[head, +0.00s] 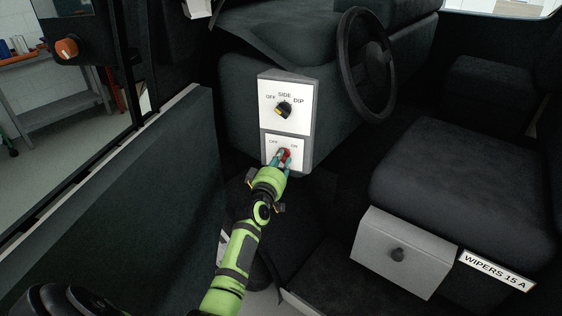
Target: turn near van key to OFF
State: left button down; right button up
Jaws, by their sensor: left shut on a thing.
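The van key (286,153) is a small red piece on the lower white switch plate (268,153), which is marked OFF on the left and ON on the right. My left gripper (283,158) reaches up from below and is shut on the key. The fingers cover much of the key, so I cannot tell exactly which mark it points to. My right gripper is not in view.
Above is a black rotary knob (283,110) on a plate marked OFF, SIDE and DIP. A steering wheel (367,62) stands to the right. The open door (130,190) is at left.

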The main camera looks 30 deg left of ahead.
pick_arm(q)
jog(key=shift+r, duration=0.1)
dwell(0.3)
jog(key=c, duration=1.1)
grip_release()
jog(key=shift+o, duration=0.2)
jog(key=v, duration=1.2)
